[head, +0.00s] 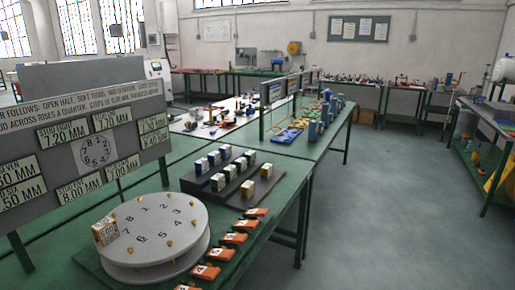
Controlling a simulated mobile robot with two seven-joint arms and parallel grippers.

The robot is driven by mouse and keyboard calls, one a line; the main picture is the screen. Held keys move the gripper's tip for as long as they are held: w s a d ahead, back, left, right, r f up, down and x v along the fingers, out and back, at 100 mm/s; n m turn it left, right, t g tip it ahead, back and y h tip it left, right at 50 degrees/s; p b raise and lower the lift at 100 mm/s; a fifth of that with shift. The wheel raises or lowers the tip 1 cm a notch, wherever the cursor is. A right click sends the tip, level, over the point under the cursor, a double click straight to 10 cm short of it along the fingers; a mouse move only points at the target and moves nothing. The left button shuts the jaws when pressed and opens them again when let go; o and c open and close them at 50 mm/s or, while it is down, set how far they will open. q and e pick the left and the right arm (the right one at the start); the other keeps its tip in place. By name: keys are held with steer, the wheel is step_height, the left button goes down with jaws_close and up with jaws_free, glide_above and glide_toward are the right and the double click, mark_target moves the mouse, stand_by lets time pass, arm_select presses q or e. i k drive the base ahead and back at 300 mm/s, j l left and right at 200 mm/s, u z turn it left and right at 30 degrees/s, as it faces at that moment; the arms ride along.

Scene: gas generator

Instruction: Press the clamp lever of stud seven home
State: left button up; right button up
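A round grey plate (150,225) with numerals one to eight lies on the green bench at the lower left. Small brass studs stand around its rim, one at the front (130,250) and one at the right (207,224). A small yellow-and-white block (105,231) stands on the plate's left edge, near the numeral seven, and hides part of the rim there. I cannot make out a clamp lever at stud seven. Neither of my grippers is in view.
Several orange numbered pieces (233,238) line the bench's right edge. A dark stepped rack (225,185) with small blocks sits behind the plate. A grey sign board (80,130) with millimetre labels stands behind and left. The floor (390,200) to the right is clear.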

mark_target(252, 224)
steer(key=i+l+z, duration=0.15)
steer(key=i+l, duration=0.9)
